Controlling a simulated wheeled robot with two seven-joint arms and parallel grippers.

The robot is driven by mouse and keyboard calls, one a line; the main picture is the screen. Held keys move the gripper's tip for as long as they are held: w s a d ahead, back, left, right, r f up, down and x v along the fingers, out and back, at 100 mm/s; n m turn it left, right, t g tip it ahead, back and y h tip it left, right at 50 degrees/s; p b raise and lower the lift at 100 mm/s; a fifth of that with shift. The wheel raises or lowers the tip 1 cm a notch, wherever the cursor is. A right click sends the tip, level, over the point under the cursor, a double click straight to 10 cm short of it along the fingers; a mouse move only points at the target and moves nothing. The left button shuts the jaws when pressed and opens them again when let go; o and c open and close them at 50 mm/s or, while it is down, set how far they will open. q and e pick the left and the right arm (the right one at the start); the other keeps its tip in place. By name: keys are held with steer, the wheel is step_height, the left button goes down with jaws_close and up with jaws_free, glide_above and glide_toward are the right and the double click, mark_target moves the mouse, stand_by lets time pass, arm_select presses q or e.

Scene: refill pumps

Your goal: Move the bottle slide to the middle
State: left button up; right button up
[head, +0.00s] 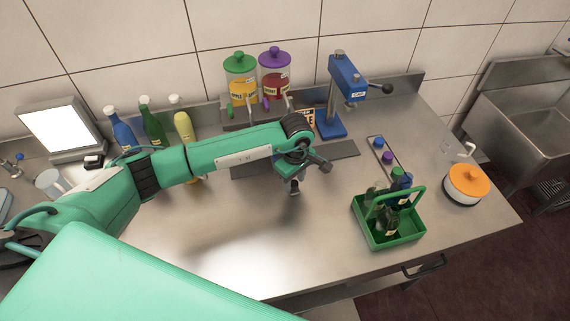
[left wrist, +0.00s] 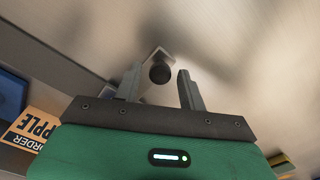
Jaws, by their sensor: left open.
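A long dark track (head: 342,151), apparently of the bottle slide, lies on the steel counter below the dispensers. My left arm covers its middle in the head view. In the left wrist view a round black knob (left wrist: 160,73) on a small metal piece shows between the fingertips, apparently the slide's handle. My left gripper (head: 293,188) points down at the front of the track. It is open, with its fingers (left wrist: 159,78) on either side of the knob in the wrist picture; no contact is visible. My right gripper is out of view.
Two dispensers, green-lidded (head: 240,80) and purple-lidded (head: 274,75), stand behind the track beside a blue capping press (head: 345,80). An order card (left wrist: 35,126) reads APPLE. A green bottle carrier (head: 393,238), cap strip (head: 382,152) and orange-lidded pot (head: 466,184) are right. The front counter is clear.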

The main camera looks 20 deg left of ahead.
arm_select(q)
steer(key=shift+c, duration=0.2)
steer(key=c, duration=0.6)
steer(key=shift+d, duration=0.1)
steer(key=shift+c, duration=0.2)
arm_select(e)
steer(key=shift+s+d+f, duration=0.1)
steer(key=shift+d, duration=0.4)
